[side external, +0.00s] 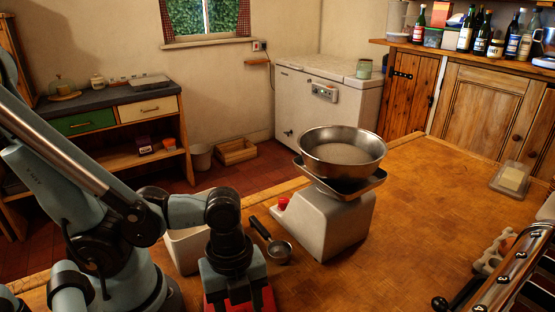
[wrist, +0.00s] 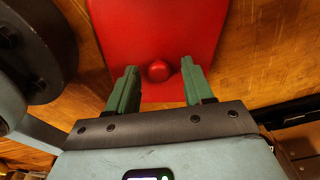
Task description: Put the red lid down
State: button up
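The red lid (wrist: 160,28) is a flat red panel with a round red knob (wrist: 159,71). It fills the upper middle of the wrist view, with the wooden counter around it. In the side view the lid (side external: 265,299) is at the bottom edge, partly hidden by my gripper and cut off by the frame. My gripper (wrist: 159,68) points down over the lid. Its two green fingers stand apart on either side of the knob, with a visible gap on each side. Whether the lid touches the counter is hidden.
A white bin (side external: 186,249) stands left of my gripper. A metal scoop (side external: 279,251) and a kitchen scale (side external: 330,222) with a steel bowl (side external: 342,151) are to the right. The counter (side external: 425,215) is clear right of the scale. A butter dish (side external: 511,180) sits farther right.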

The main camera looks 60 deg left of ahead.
jog(key=shift+r, duration=0.15)
jog(key=shift+a+r, duration=0.7)
jog(key=shift+r, duration=5.15)
jog(key=w+a+n+t+y, duration=0.1)
jog(key=w+a+n+t, duration=0.6)
jog(key=w+n, duration=0.7)
jog(key=a+n, duration=0.1)
jog(key=n, duration=0.5)
jog(key=shift+a+f, duration=0.2)
